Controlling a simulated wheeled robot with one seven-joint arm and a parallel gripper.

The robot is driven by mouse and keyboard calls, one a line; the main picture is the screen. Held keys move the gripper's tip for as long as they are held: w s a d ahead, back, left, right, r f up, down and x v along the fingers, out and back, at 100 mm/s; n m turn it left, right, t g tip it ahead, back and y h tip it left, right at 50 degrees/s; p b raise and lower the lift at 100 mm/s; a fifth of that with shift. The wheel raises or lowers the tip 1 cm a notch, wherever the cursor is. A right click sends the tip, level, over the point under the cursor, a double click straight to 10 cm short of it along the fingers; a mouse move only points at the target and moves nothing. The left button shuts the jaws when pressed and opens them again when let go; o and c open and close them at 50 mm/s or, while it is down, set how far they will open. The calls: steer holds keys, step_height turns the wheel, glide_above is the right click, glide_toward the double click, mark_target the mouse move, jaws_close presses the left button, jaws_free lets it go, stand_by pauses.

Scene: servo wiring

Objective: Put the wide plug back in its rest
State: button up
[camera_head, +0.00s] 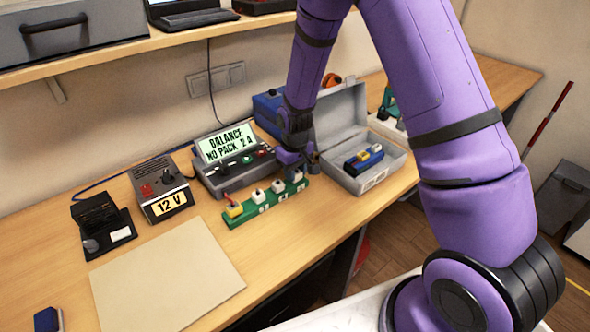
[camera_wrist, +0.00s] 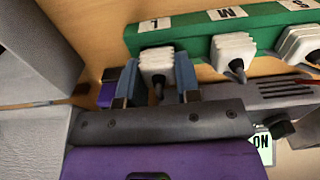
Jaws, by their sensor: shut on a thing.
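The green rest (camera_head: 265,207) is a long block on the bench, with a row of plugs along it. My gripper (camera_head: 296,160) is at its right end in the head view. In the wrist view, my gripper (camera_wrist: 158,80) has its two blue-grey fingers shut on a white ribbed plug (camera_wrist: 157,61) with a dark lead. This plug is at the end place of the green rest (camera_wrist: 187,28), by the label that looks like L, in line with its neighbours. I cannot tell whether it is fully seated. Another white plug (camera_wrist: 233,50) stands by the M label.
The charger (camera_head: 230,160) reading "BALANCE NO PACK 2A" stands just behind the rest. An open grey case (camera_head: 348,115) with a blue and yellow pack (camera_head: 363,158) is to the right. A 12 V supply (camera_head: 160,188) and a bare beige mat (camera_head: 165,275) lie left.

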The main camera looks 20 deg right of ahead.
steer(key=shift+f, duration=0.3)
steer(key=o, duration=1)
step_height(320, 180, up, 11)
steer(key=shift+f, duration=0.1)
